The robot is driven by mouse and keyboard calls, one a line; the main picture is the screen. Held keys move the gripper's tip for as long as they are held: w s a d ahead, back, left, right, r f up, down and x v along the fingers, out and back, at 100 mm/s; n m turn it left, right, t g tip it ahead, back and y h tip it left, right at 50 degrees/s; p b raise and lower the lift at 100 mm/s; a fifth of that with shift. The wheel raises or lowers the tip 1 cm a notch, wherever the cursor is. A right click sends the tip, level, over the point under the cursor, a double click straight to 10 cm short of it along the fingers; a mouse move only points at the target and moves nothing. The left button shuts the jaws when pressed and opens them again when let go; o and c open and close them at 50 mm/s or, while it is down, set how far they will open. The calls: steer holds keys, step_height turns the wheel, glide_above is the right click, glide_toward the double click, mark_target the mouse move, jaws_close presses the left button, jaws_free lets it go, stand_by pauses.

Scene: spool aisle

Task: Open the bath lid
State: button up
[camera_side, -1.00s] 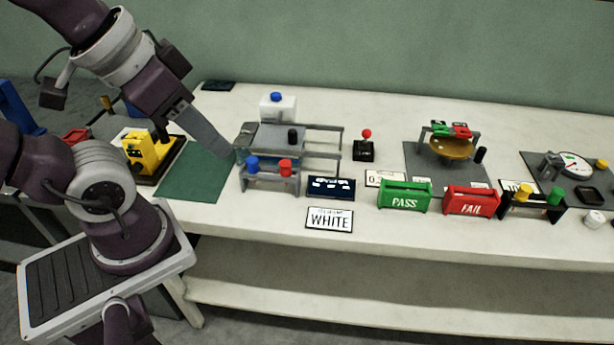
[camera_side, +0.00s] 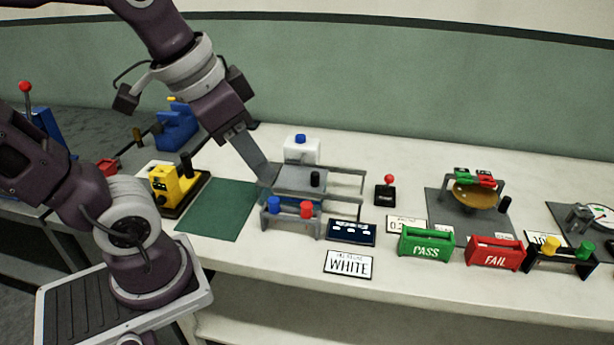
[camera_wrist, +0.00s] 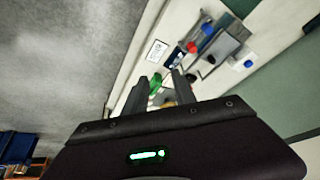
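The bath (camera_side: 291,205) stands left of the middle of the bench, with a little blue showing under its flat grey lid (camera_side: 292,180). The lid lies over the bath and has an upright black knob (camera_side: 315,178) near its right end. Two rails (camera_side: 347,181) run out to the right. My gripper (camera_side: 266,178) points down at the lid's left end in the side view; contact cannot be told. In the wrist view, my gripper's fingers (camera_wrist: 164,88) are apart with nothing held between them. The lid (camera_wrist: 226,45) shows there at upper right.
Blue (camera_side: 274,204) and red (camera_side: 307,210) pieces stand in front of the bath. A white box with a blue top (camera_side: 302,152) stands behind. The green mat (camera_side: 217,212) at left is bare.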

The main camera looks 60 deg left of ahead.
steer(key=w+a+f+m+g, duration=0.15)
steer(key=w+a, duration=0.35)
steer(key=w, duration=0.6)
steer(key=m+g, duration=0.4)
glide_above(315, 173)
steer(key=shift+t, duration=0.25)
step_height(315, 173, down, 15)
steer(key=shift+s+d+r, duration=0.1)
steer(key=shift+s, duration=0.05)
steer(key=shift+m, duration=0.25)
step_height(315, 173, down, 8)
steer(key=shift+r, duration=0.2)
steer(key=shift+c, duration=0.4)
jaws_close()
steer(key=shift+r, duration=0.1)
